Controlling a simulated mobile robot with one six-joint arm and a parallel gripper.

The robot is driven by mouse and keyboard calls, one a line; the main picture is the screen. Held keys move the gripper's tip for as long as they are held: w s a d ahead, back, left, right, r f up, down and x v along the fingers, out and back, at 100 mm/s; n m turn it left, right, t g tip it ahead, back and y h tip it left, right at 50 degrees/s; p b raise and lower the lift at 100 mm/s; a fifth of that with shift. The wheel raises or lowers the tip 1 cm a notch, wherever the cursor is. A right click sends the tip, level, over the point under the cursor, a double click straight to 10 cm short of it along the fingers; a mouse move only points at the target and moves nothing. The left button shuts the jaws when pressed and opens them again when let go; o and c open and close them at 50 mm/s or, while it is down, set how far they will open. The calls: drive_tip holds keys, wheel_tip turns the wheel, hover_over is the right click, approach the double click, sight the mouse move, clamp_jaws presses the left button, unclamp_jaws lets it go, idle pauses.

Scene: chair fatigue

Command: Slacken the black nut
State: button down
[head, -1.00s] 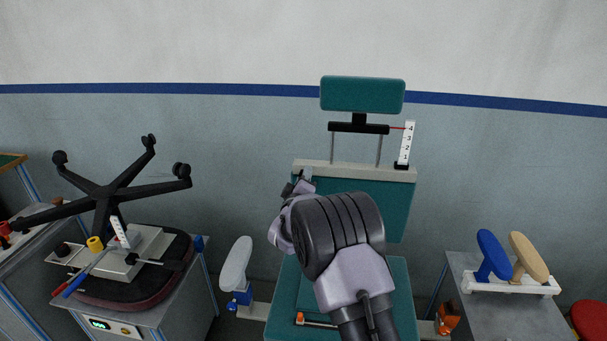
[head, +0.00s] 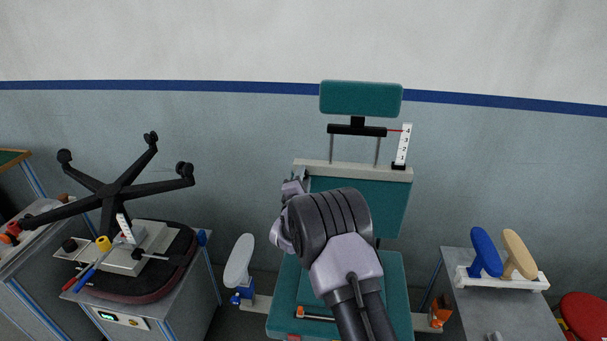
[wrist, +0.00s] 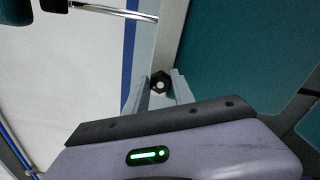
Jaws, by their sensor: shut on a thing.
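The black nut (wrist: 160,82) shows in the wrist view as a dark hexagon with a pale centre, at the edge of the grey strip beside the teal backrest. My gripper (wrist: 161,90) has one finger on each side of it and is shut on it. In the head view my gripper (head: 295,184) is at the upper left edge of the teal chair's backrest (head: 391,205). My own arm covers much of the backrest there, and I cannot make out the nut in that view.
The headrest (head: 361,98) stands above the backrest on two rods, beside a numbered scale (head: 403,146). A bench with an upturned black chair base (head: 112,188) stands further left. A right bench holds blue and tan pads (head: 486,252).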

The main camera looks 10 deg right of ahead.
drive_tip(key=n+p, duration=0.1)
drive_tip(key=n, duration=0.3)
drive_tip(key=shift+n+p, duration=0.4)
idle(0.4)
drive_tip(key=c, duration=1.1)
unclamp_jaws()
drive_tip(key=shift+o, duration=0.2)
drive_tip(key=p+v, duration=0.1)
drive_tip(key=v, duration=1.6)
drive_tip(key=shift+s, duration=0.2)
drive_tip(key=shift+r, duration=0.1)
